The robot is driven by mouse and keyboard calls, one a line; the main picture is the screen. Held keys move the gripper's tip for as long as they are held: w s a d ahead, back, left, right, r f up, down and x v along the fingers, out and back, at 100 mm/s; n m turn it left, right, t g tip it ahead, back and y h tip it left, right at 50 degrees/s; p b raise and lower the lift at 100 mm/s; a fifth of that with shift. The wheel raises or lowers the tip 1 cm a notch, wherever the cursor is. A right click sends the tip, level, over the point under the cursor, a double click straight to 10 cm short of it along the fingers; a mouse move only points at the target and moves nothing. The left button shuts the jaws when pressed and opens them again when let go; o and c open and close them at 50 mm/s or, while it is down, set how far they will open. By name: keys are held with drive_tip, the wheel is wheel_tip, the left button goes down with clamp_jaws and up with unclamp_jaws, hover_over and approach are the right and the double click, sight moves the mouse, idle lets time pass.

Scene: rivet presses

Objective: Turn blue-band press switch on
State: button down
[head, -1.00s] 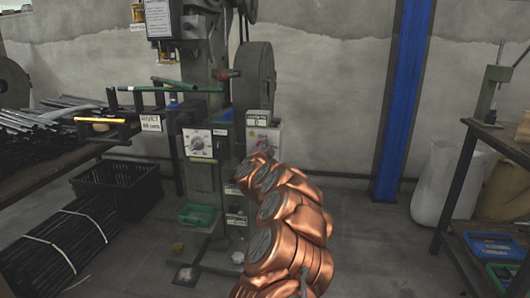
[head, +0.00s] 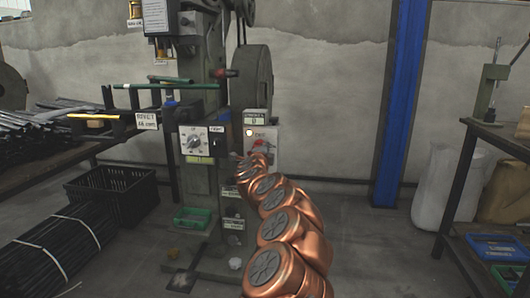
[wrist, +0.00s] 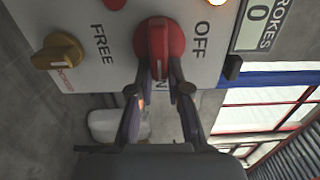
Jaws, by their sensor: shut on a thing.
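The press (head: 205,90) stands at the centre of the head view, with a light control box (head: 262,150) on its right side. In the wrist view the red rotary switch (wrist: 160,50) sits on the panel (wrist: 110,35), its grip upright in the picture. "OFF" is printed to its right; a label below it is mostly hidden. My gripper (wrist: 156,80) is shut on the lower end of the switch's grip, one finger at each side. The switch also shows in the head view (head: 260,143), above my copper arm. My fingers cannot be made out there.
A brass knob (wrist: 58,50) marked "FREE" is left of the switch. A lit lamp (head: 249,132) and a stroke counter (head: 256,117) are on the box. A dial (head: 194,143) is on the press's front. A blue post (head: 403,100) and a bench (head: 490,140) stand right.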

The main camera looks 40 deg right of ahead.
idle(0.4)
drive_tip(key=c, duration=1.1)
unclamp_jaws()
drive_tip(key=shift+s, duration=0.1)
drive_tip(key=shift+v, duration=5.95)
